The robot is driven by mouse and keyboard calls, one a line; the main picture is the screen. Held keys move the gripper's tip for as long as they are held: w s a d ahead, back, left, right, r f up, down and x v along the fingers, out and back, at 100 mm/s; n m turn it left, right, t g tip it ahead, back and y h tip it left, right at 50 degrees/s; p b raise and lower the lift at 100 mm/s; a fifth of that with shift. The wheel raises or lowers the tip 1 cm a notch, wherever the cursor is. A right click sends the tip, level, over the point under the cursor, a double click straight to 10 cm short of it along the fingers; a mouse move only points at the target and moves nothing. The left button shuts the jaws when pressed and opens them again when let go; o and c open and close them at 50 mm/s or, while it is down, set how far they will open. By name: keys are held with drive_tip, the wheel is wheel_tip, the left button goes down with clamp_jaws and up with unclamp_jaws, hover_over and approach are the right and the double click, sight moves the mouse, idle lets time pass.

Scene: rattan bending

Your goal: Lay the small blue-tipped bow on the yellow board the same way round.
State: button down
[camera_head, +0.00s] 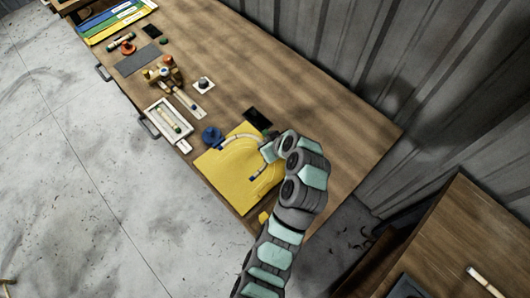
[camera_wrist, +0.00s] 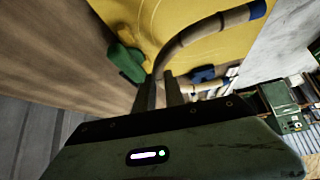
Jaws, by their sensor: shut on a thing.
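My gripper (camera_wrist: 162,82) is shut on a curved tan rattan bow (camera_wrist: 205,34) with a blue tip at its far end in the wrist view. The bow reaches out over the yellow board (camera_wrist: 120,14). In the head view my gripper (camera_head: 266,150) is over the upper right part of the yellow board (camera_head: 222,181), and a blue tip shows over the board's middle. A second pale curved piece (camera_head: 235,138) runs along the board's upper edge; it also shows beyond the fingers in the wrist view (camera_wrist: 208,91). I cannot tell whether the held bow touches the board.
A blue round piece (camera_head: 212,137) is at the board's upper left corner. A green piece (camera_wrist: 127,63) is close beside my fingers. A dark pad (camera_head: 257,118) and a white tray (camera_head: 160,113) lie farther up the bench. Bare wood lies to the board's right.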

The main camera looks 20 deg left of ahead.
drive_tip(key=shift+f+p, duration=0.3)
drive_tip(key=shift+f, duration=2.95)
drive_tip(key=shift+f, duration=0.1)
drive_tip(key=c, duration=1.4)
unclamp_jaws()
drive_tip(key=shift+c, duration=0.2)
